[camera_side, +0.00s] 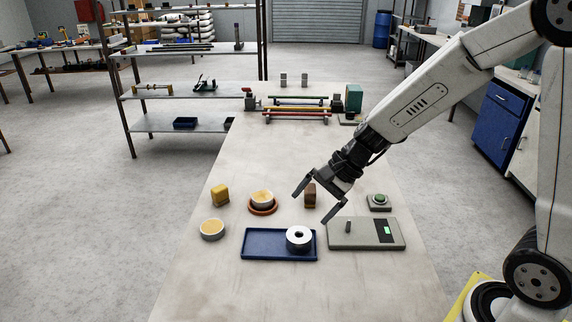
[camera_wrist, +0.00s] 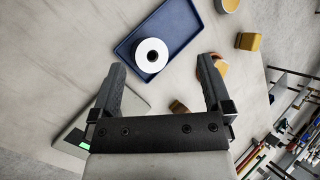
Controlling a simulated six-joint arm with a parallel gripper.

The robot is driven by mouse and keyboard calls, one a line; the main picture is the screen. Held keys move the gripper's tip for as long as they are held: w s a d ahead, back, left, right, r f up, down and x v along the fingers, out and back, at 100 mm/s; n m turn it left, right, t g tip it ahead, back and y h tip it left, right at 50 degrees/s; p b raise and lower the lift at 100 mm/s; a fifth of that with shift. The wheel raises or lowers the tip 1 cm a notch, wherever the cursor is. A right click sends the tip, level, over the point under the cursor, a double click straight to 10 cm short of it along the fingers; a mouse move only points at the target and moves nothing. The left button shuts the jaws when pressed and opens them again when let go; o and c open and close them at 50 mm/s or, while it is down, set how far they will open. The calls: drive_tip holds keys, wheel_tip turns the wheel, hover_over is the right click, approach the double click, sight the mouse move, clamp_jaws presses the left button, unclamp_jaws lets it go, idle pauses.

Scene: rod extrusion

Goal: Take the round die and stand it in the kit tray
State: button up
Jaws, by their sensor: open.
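The round die (camera_side: 299,232), a silver-white disc with a dark centre hole, sits at the right end of the blue kit tray (camera_side: 263,255). In the wrist view the die (camera_wrist: 141,60) lies flat at one end of the tray (camera_wrist: 180,22), inside its rim. My gripper (camera_side: 312,207) is open and empty, above the table behind and slightly right of the die.
A grey box with a post and green display (camera_side: 350,243) stands right of the tray. Coloured rods (camera_side: 298,106) lie far back; mid-table is clear.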

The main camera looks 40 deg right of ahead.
drive_tip(key=w+d+m+t, duration=0.3)
drive_tip(key=w+m+t, duration=0.1)
drive_tip(key=w+m, duration=0.4)
drive_tip(key=w+d+m+t, duration=0.4)
drive_tip(key=w+m, duration=0.3)
drive_tip(key=m, duration=0.1)
approach(260, 197)
drive_tip(key=shift+w+a+r, duration=0.3)
drive_tip(key=shift+w, duration=0.25)
drive_tip(key=shift+f, duration=0.6)
drive_tip(key=shift+x, duration=1.3)
drive_tip(key=shift+a, duration=0.1)
drive_tip(key=shift+x, duration=2.55)
drive_tip(key=shift+c, duration=0.2)
drive_tip(key=shift+r, duration=0.1)
clamp_jaws()
